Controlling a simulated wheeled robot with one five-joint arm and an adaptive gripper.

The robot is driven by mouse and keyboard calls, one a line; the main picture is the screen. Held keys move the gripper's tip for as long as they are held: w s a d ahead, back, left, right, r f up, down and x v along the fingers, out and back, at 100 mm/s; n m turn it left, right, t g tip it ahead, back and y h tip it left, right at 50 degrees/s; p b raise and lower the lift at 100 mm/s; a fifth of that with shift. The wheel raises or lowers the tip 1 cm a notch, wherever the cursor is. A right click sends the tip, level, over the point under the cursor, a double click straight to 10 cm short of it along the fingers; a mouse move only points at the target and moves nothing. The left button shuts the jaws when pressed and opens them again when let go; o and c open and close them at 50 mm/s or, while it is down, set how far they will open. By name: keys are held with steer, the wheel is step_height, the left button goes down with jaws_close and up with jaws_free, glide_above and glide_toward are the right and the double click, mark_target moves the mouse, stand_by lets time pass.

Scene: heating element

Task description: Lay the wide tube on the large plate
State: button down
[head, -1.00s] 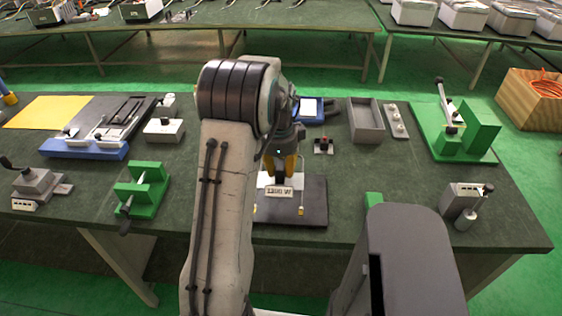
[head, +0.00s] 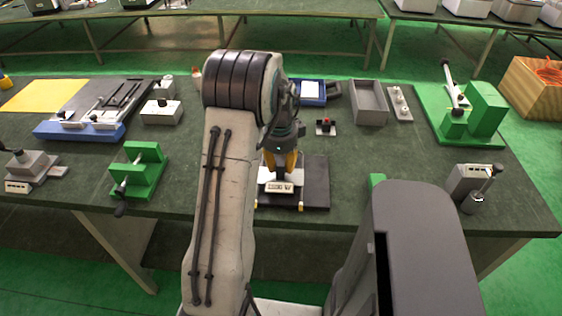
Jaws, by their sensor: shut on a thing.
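The large plate (head: 316,182) is the dark flat slab near the front edge of the bench, right of my arm. My gripper (head: 278,176), with orange fingers, points down over its left part and is shut. The wide tube appears to be in its grip, mostly hidden by my arm and fingers. Small brass-coloured ends (head: 300,206) show near the plate's front edge. A white tag (head: 279,187) marked 1200 W shows just below the fingers. I cannot tell whether the tube touches the plate.
A grey tray (head: 369,103) is farther back. Green fixtures (head: 139,170) stand left and right (head: 487,110). A grey device (head: 472,185) is at the front right. Bench between is clear.

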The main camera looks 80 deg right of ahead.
mark_target(280, 161)
steer(key=shift+f+b, duration=0.4)
steer(key=shift+f, duration=0.2)
stand_by(0.6)
steer(key=c, duration=1)
jaws_free()
steer(key=r, duration=0.8)
steer(key=a+r, duration=0.1)
steer(key=r, duration=0.3)
